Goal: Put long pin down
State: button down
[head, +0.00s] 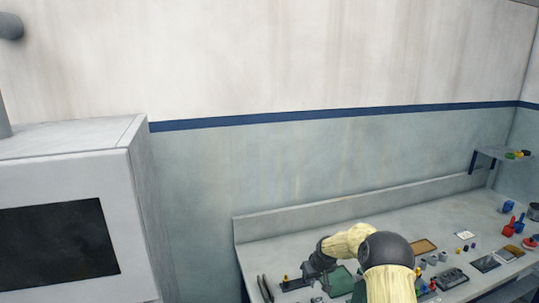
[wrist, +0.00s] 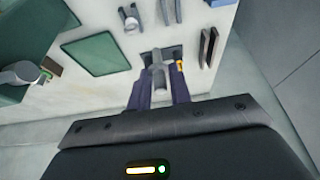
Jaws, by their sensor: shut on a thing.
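My gripper (wrist: 160,84) is shut on a grey metal pin, the long pin (wrist: 157,65), which shows between the two dark fingers in the wrist view. The pin's far end is over or at a small dark tray (wrist: 174,50) on the bench; I cannot tell whether it touches. In the head view my gripper (head: 312,272) is low over the left part of the bench, beside a dark piece (head: 296,284). The pin cannot be made out there.
The workbench (head: 450,215) runs along the wall. Near the gripper lie a green mat (wrist: 97,53), two dark long-handled pieces (wrist: 207,47), a grey cylindrical part (wrist: 131,22) and a small orange piece (wrist: 180,66). A large grey cabinet (head: 60,170) stands at left.

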jog(key=s+f+m, duration=0.1)
jog(key=s+f, duration=0.2)
jog(key=s, duration=0.5)
jog(key=s+f+m+h, duration=0.15)
jog(key=s+f, duration=0.25)
jog(key=s, duration=0.4)
jog(key=s+f+m, duration=0.1)
jog(key=s+f, duration=0.2)
jog(key=s, duration=0.5)
notch_tip(320, 180, down, 10)
jog(key=b, duration=1)
jog(key=shift+s, duration=0.2)
